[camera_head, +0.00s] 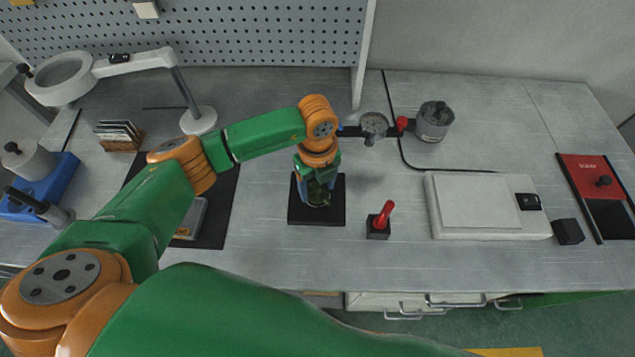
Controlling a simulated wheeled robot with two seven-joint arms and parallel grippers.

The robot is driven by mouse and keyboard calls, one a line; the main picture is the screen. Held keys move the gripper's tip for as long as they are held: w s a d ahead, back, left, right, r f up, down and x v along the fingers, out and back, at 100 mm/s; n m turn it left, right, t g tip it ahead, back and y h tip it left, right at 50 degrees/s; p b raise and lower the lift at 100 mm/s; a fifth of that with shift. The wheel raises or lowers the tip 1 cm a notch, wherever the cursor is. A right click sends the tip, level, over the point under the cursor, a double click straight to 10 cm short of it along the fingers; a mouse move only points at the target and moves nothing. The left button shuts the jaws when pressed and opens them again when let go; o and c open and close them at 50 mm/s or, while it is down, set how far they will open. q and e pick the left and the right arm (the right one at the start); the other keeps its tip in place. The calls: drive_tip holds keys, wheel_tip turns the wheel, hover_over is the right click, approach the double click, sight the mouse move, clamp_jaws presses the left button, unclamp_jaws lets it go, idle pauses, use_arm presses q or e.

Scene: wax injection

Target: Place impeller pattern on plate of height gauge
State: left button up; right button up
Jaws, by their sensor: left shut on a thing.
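My left gripper (318,192) comes in from the left and points down over a square black plate (333,215). It is shut on a small dark green piece (319,197), which looks like the impeller pattern and is mostly hidden by the gripper. I cannot tell whether the piece touches the plate. A round dial (373,123) on a dark horizontal arm with a red knob (402,123) shows just behind and right of my wrist; it looks like part of the height gauge. Its column is hidden. My right gripper is not in view.
A black block with a red handle (384,218) stands just right of the plate. A grey pot (434,121), a white flat device (475,207) and a black cube (568,232) lie farther right. A magnifier lamp (198,119) stands at left. Bench around (290,262) is clear.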

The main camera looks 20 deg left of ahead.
use_arm(q)
drive_tip(key=shift+r, duration=0.1)
drive_tip(key=shift+f+b, duration=0.45)
drive_tip(key=shift+f, duration=0.2)
